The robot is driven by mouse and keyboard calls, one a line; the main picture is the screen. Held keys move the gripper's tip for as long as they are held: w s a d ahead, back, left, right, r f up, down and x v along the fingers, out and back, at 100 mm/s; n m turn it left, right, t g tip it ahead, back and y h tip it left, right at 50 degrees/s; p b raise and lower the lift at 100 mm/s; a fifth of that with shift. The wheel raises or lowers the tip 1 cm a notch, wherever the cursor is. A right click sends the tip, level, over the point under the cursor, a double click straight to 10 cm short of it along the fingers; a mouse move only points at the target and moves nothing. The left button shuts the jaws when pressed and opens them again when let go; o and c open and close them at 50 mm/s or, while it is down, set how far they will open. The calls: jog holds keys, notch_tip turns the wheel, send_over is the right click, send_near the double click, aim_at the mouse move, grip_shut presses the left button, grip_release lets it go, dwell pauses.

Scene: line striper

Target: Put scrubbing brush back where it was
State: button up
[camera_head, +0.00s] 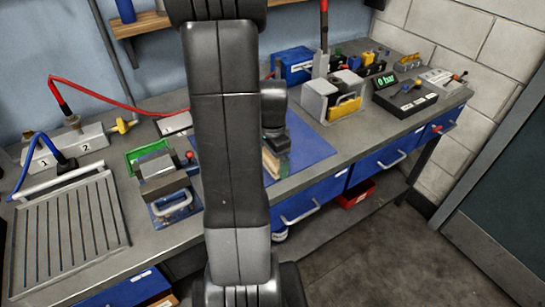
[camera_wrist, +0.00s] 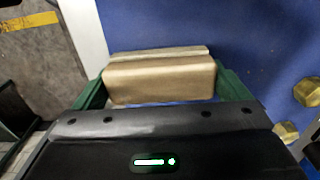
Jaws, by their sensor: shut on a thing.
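The scrubbing brush, seen as a tan wooden block (camera_wrist: 160,80), sits between the green fingers of my gripper (camera_wrist: 165,88) in the wrist view. My gripper is shut on it. In the head view the brush (camera_head: 271,162) shows as a small tan piece below my gripper (camera_head: 276,146), over the front part of the blue mat (camera_head: 312,150). My arm hides part of the mat and bench there. I cannot tell whether the brush touches the mat. Its bristles are not clearly visible.
A vise-like grey block (camera_head: 160,178) and a green tray (camera_head: 148,153) stand left of my arm. A grooved drainer (camera_head: 70,235) lies further left. Brass fittings (camera_wrist: 307,92) lie right of my gripper in the wrist view.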

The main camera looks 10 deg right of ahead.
jog(key=shift+f, duration=0.2)
jog(key=o, duration=0.7)
jog(key=shift+c, duration=0.2)
jog(key=shift+r, duration=0.1)
jog(key=shift+r, duration=0.1)
notch_tip(320, 180, up, 12)
jog(key=shift+f, duration=4.8)
